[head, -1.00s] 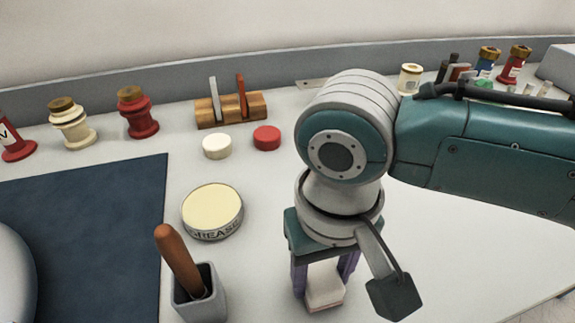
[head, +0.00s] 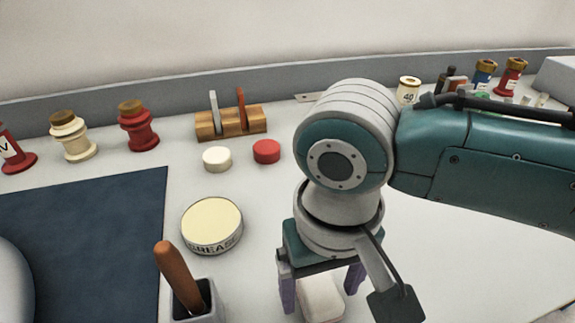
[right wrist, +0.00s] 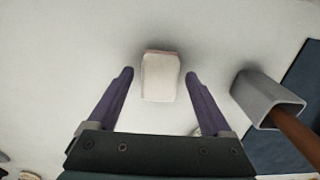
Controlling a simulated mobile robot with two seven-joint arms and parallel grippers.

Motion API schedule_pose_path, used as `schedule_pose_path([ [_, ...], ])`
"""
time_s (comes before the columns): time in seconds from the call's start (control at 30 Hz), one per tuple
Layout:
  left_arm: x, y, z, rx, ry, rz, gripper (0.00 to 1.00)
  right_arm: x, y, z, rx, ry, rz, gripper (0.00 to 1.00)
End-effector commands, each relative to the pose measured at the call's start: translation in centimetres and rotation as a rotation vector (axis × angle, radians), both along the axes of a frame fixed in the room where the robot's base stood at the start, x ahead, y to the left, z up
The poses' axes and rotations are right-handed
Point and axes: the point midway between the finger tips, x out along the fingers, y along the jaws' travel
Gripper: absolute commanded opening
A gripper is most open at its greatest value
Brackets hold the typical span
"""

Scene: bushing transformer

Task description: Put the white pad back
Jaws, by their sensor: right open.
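The white pad (head: 320,300) lies on the table at the bottom of the head view, below my right gripper. In the right wrist view the white pad (right wrist: 159,77) shows a pinkish far edge. My right gripper (head: 322,288) points down with its purple fingers spread. In the right wrist view the fingers of my right gripper (right wrist: 160,73) stand open on both sides of the pad, with a gap on each side. My left gripper is not in view.
A grey cup (head: 207,300) with a brown handle (head: 178,277) stands left of the gripper. A grease tin (head: 212,224), white disc (head: 217,158), red disc (head: 266,151) and wooden rack (head: 231,122) stand behind. A dark blue mat (head: 90,230) covers the left.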

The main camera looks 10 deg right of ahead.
Motion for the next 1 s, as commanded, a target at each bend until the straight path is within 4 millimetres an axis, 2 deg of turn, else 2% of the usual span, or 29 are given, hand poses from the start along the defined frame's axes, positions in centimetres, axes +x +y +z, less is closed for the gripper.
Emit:
schedule_pose_path([
  [0.3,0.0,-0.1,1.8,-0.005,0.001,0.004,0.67,0.1,0.1,7.2,0.002,-0.003,0.000,0.84],
  [0.5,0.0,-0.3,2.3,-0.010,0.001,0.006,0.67,0.1,0.1,10.4,0.002,-0.001,-0.001,0.84],
  [0.77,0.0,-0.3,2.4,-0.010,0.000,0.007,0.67,-0.1,0.1,11.3,0.005,0.000,0.003,0.84],
  [0.87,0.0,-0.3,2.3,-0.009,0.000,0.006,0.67,-0.9,1.0,10.8,0.047,-0.005,0.036,0.84],
  [1.0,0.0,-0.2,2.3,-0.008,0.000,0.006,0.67,-3.3,3.1,9.8,0.180,-0.055,0.120,0.84],
])
